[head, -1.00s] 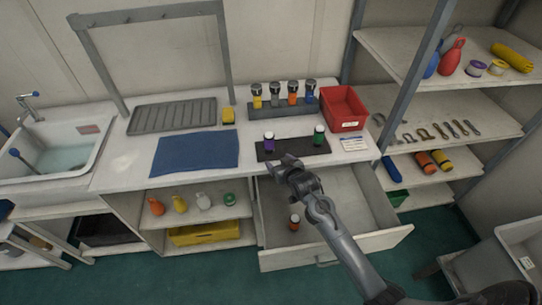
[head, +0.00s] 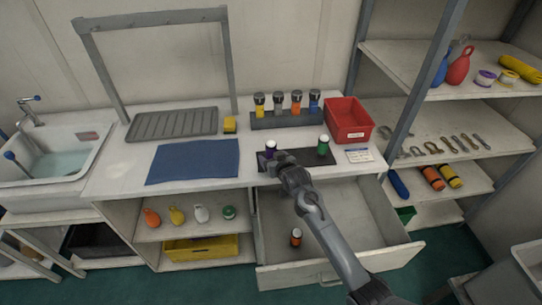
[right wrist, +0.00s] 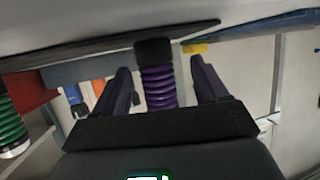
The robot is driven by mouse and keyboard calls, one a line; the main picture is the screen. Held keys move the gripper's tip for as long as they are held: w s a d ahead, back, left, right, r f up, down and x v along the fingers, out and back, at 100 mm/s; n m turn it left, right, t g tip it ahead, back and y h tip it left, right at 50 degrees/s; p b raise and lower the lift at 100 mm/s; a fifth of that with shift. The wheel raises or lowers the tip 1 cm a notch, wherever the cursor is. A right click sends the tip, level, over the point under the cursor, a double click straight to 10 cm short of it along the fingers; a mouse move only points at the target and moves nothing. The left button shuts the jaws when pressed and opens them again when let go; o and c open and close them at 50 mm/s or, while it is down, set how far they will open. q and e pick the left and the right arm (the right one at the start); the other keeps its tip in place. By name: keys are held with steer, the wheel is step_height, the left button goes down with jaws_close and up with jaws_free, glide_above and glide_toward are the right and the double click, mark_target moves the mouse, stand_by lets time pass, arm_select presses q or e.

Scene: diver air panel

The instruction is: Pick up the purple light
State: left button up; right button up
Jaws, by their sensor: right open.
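The purple light (head: 270,149) stands upright on the dark mat (head: 296,156) at the front of the counter. My right gripper (head: 281,160) is at its near side and hides its lower part in the head view. In the right wrist view, which looks upside down, the ribbed purple light (right wrist: 158,87) with its black end shows between the two fingers of my right gripper (right wrist: 163,78). The fingers are open, with a gap on each side of the light. My left gripper is not in view.
A green light (head: 323,145) stands right of the purple one on the mat. Behind are a rack (head: 286,118) of several lights and a red bin (head: 348,121). Below, an open drawer (head: 340,270) holds an orange light (head: 296,237). A blue cloth (head: 194,161) lies left.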

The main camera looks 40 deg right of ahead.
mark_target(270, 153)
steer(key=shift+d+b+x, duration=0.2)
steer(key=shift+b+x, duration=0.4)
steer(key=shift+x, duration=1.7)
steer(key=shift+s, duration=0.1)
steer(key=shift+r, duration=0.1)
steer(key=c, duration=1.2)
